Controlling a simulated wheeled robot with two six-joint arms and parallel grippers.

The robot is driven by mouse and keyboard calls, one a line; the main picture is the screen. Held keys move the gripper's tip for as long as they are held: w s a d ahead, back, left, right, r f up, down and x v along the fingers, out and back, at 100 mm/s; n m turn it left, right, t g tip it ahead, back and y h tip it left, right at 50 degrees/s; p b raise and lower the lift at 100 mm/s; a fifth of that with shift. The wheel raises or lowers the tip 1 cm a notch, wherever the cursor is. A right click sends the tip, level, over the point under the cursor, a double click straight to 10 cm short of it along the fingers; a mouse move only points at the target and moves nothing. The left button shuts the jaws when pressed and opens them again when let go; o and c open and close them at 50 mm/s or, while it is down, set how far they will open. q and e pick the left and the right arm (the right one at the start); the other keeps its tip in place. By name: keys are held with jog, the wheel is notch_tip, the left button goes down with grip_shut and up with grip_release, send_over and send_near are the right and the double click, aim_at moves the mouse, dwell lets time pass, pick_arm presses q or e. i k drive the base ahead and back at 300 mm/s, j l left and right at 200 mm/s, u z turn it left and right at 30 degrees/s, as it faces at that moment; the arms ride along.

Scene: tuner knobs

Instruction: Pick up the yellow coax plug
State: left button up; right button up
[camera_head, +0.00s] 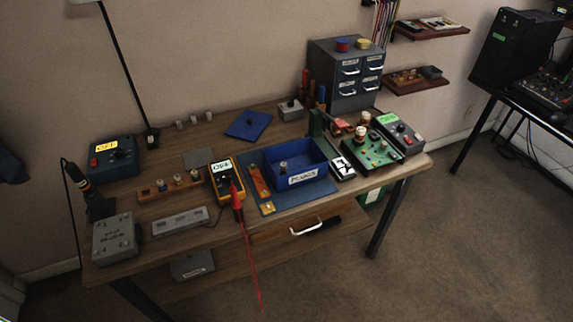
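I cannot surely make out a yellow coax plug. A blue bin labelled PLUGS (316,176) stands on a blue mat near the table's front edge, with one small plug-like piece (283,167) in it, its colour unclear. A wooden rack (154,196) left of the yellow multimeter (226,181) holds several small knob-like pieces, too small to identify. Neither of my grippers is in view.
A red probe (237,203) hangs its lead over the front edge. A drawer cabinet (345,75) stands at the back right, near a green circuit board (370,150). A grey box (115,239) sits front left. Bare wood shows around the blue flat panel (248,125).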

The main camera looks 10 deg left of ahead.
aim_at(177, 178)
jog(key=u, duration=1.35)
